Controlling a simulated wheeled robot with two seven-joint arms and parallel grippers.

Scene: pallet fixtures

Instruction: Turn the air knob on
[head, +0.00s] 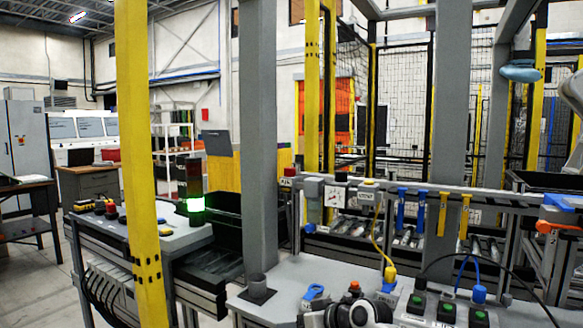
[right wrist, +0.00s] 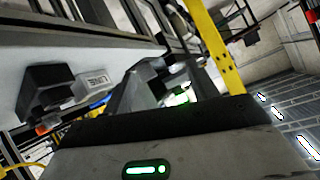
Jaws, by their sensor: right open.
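A small box with a red knob (head: 289,171) stands at the left end of the rail in the head view. Its label is too small to read surely, so I cannot confirm that it is the air knob or tell its setting. A pressure gauge (head: 334,196) is mounted just right of it. My right gripper (right wrist: 155,85) shows in the right wrist view with its grey fingers apart. I see nothing held between them. My left gripper is not in view.
A yellow post (head: 140,160) and a grey post (head: 258,140) rise in front of the fixtures. A lit green lamp (head: 195,204) stands between them. Black boxes with green buttons (head: 446,301) stand on the grey table.

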